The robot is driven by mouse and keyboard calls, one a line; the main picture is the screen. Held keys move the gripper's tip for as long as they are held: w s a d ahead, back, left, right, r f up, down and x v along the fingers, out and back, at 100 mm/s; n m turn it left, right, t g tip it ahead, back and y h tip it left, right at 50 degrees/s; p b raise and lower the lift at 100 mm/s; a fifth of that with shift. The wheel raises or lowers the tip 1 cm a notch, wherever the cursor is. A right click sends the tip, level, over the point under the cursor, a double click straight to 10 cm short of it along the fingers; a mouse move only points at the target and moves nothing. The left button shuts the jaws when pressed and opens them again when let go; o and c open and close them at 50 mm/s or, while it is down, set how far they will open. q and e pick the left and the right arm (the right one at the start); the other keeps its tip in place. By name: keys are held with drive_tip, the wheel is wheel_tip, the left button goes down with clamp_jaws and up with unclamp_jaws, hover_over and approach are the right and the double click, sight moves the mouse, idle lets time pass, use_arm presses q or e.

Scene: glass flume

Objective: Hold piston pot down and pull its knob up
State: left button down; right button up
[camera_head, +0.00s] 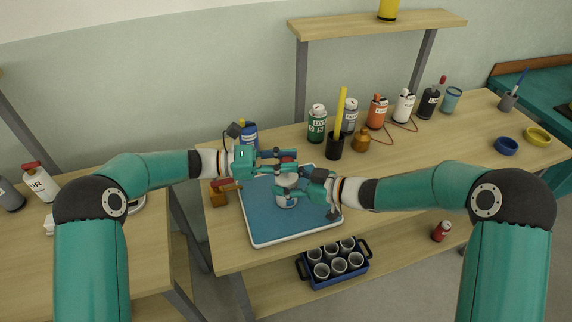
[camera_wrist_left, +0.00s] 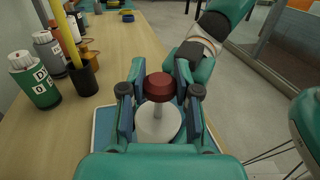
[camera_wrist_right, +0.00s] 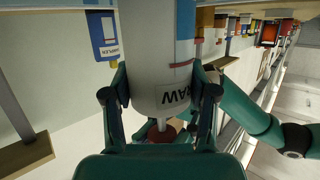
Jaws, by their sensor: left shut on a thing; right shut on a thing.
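The piston pot (camera_head: 286,201) is a pale pot with a dark red knob (camera_wrist_left: 159,87) on a grey rod. It stands on the blue-floored white tray (camera_head: 262,228). In the left wrist view the rod shows between the knob and the pot's pale top (camera_wrist_left: 158,124), so the knob is clear of the top. My left gripper (camera_head: 290,160) is shut on the knob from the left. My right gripper (camera_head: 281,187) is shut on the pot's body, just below. In the right wrist view the labelled pot (camera_wrist_right: 158,85) fills the space between the fingers.
Bottles, including a green one (camera_head: 317,125), and a dark cup with a yellow stick (camera_head: 335,145) stand behind the tray. A brown jar (camera_head: 361,140) is beside them. A blue crate of cups (camera_head: 335,264) sits on the lower shelf. The bench's right part is mostly clear.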

use_arm(q)
wheel_tip(320, 180, up, 2)
drive_tip(key=c, duration=1.2)
unclamp_jaws()
use_arm(e)
drive_tip(key=shift+f, duration=0.1)
use_arm(q)
drive_tip(key=o, duration=0.4)
drive_tip(key=a, duration=1.2)
drive_tip(key=shift+s+f, duration=0.1)
drive_tip(key=shift+s, duration=0.2)
